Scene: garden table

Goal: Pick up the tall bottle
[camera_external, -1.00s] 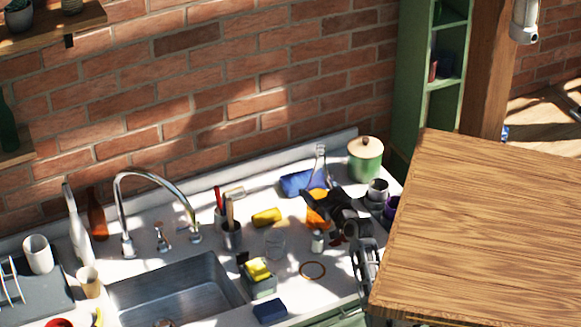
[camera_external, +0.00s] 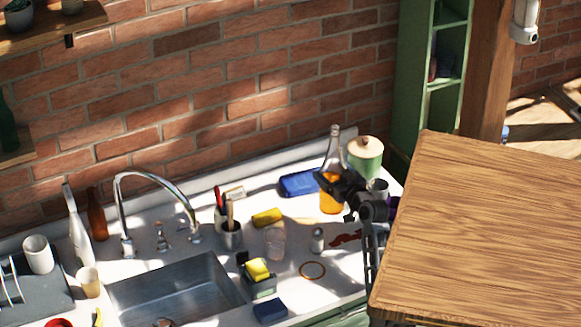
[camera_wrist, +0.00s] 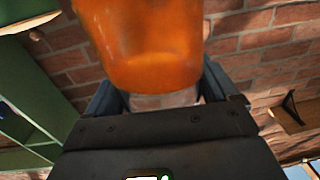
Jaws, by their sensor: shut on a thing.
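The tall bottle (camera_external: 334,150) has a clear neck and orange liquid in its lower part. It is upright and looks raised above the counter, in front of the back ledge. My gripper (camera_external: 328,182) is shut around its middle from the front right and hides part of it. In the wrist view the bottle's orange lower part (camera_wrist: 145,45) fills the top middle, between the fingers of my gripper (camera_wrist: 160,88). The bottle's neck is out of that view.
A green lidded pot (camera_external: 365,158) stands close on the right, and a blue pack (camera_external: 299,184) lies on the left. A small shaker (camera_external: 317,241) and a glass (camera_external: 275,243) stand in front. A wooden tabletop (camera_external: 480,230) fills the right side.

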